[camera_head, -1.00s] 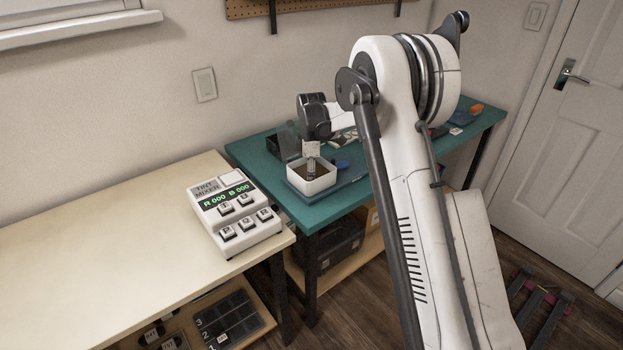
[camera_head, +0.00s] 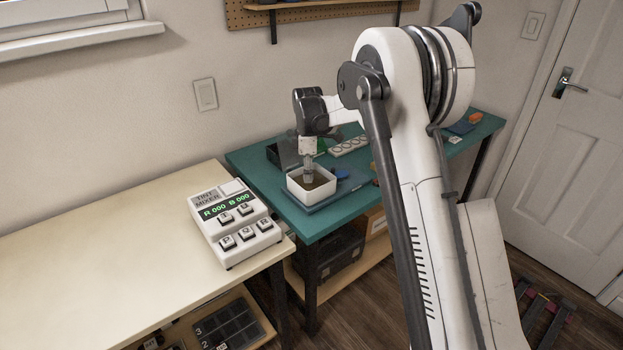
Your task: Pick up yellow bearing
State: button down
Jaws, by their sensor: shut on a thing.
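My gripper (camera_head: 308,178) points straight down into a white open box (camera_head: 291,187) on the teal bench. Its fingers are shut on a small greyish thing, too small to identify, low inside the box walls. I cannot make out a yellow bearing in this view. The box has a dark brownish inside, and the fingers hide part of it. The box stands on a flat blue-grey plate (camera_head: 330,200).
A strip with round places (camera_head: 350,146) lies behind the box on the teal bench (camera_head: 300,226). A dark bin (camera_head: 273,155) stands at the back left. A tint mixer (camera_head: 236,224) sits on the cream table (camera_head: 110,265). An orange block (camera_head: 476,117) lies far right.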

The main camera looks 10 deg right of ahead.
jog(key=s+a+r, duration=0.5)
jog(key=a+r, duration=0.1)
jog(key=a, duration=0.2)
jog(key=shift+s+a+p, duration=0.25)
jog(key=shift+a+p, duration=0.1)
jog(key=shift+a, duration=0.05)
